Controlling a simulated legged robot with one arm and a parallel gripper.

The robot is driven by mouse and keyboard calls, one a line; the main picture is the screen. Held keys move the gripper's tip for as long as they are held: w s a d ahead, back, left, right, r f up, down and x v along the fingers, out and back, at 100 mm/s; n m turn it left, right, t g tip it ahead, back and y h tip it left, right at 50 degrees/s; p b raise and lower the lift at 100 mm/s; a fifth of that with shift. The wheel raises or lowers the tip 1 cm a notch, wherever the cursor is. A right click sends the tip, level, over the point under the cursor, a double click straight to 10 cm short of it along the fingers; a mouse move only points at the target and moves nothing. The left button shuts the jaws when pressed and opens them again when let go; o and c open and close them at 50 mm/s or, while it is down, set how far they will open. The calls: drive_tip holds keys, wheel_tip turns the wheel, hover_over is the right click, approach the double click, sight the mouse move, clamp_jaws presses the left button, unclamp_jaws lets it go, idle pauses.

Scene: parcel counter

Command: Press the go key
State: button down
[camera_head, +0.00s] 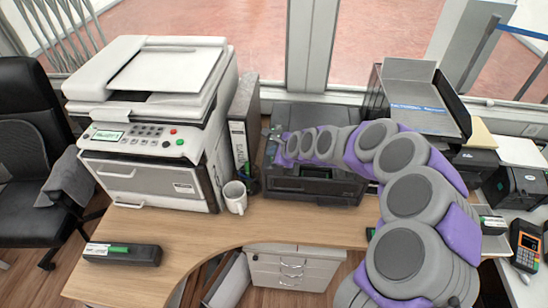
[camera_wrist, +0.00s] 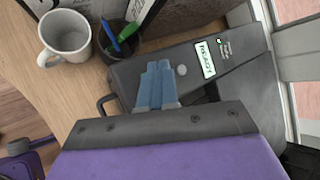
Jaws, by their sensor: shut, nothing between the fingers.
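The go key is not readable by name. In the wrist view a round pale grey button (camera_wrist: 181,70) sits on top of the dark printer (camera_wrist: 235,70), beside its small lit display (camera_wrist: 205,59). My gripper (camera_wrist: 160,66) is shut and empty; its blue-grey fingertips lie just left of that button in this view. Whether they touch the printer I cannot tell. In the head view my gripper (camera_head: 273,142) is over the left part of the dark printer (camera_head: 310,184), and my arm hides much of its top. The white copier (camera_head: 150,110) has a panel with several keys, some coloured.
A white mug (camera_head: 235,197) and a dark pen cup (camera_wrist: 118,42) stand close left of the printer. A grey binder (camera_head: 242,130) stands between copier and printer. A black box (camera_head: 122,254) lies front left on the desk (camera_head: 190,235). Windows are behind.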

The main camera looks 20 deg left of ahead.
drive_tip(key=shift+a+f, duration=0.3)
drive_tip(key=shift+f, duration=0.05)
drive_tip(key=shift+d, duration=0.35)
drive_tip(key=shift+a, duration=0.2)
drive_tip(key=shift+d+r+p, duration=0.4)
drive_tip(key=shift+r+p, duration=0.2)
drive_tip(key=shift+p, duration=0.1)
wheel_tip(320, 180, up, 6)
drive_tip(key=p, duration=0.4)
idle(0.8)
